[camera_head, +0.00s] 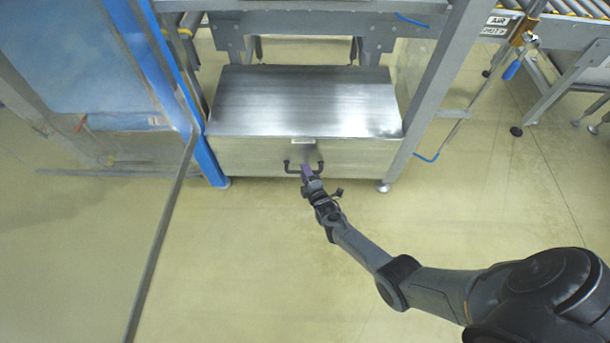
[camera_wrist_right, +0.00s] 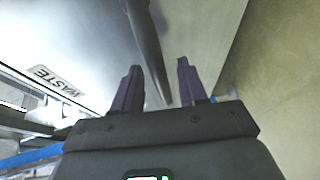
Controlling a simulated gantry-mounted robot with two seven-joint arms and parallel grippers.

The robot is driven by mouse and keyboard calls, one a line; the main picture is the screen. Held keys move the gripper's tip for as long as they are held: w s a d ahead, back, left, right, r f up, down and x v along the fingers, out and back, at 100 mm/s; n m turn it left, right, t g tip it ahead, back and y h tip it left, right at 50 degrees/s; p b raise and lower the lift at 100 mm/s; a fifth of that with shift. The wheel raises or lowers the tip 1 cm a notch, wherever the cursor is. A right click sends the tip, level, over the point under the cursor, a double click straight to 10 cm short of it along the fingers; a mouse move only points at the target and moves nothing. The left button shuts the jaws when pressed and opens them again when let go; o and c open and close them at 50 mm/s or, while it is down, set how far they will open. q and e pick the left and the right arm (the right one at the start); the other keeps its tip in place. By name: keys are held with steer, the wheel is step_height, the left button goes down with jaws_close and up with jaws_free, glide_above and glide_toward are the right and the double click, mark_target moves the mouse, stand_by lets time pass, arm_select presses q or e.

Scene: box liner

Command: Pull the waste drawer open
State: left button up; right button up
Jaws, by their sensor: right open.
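The waste drawer (camera_head: 255,158) is a metal box front under a brushed steel top, and it looks closed in the head view. Its dark handle (camera_head: 320,167) is on the front near the middle. My right gripper (camera_head: 307,172) is at the handle. In the right wrist view the two purple fingers of my right gripper (camera_wrist_right: 158,84) are apart, with the dark handle bar (camera_wrist_right: 149,45) running between them. A "WASTE" label (camera_wrist_right: 60,81) shows on the drawer front (camera_wrist_right: 85,35) to the left. My left gripper is in neither view.
A blue post (camera_head: 172,85) and a thin grey bar (camera_head: 160,235) stand left of the drawer. A grey frame leg (camera_head: 425,95) is on its right. The floor (camera_head: 250,250) in front of the drawer is clear except for my right arm.

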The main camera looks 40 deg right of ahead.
steer(key=shift+w+d+f, duration=0.1)
steer(key=shift+w+d, duration=0.1)
steer(key=shift+w, duration=0.2)
jaws_close()
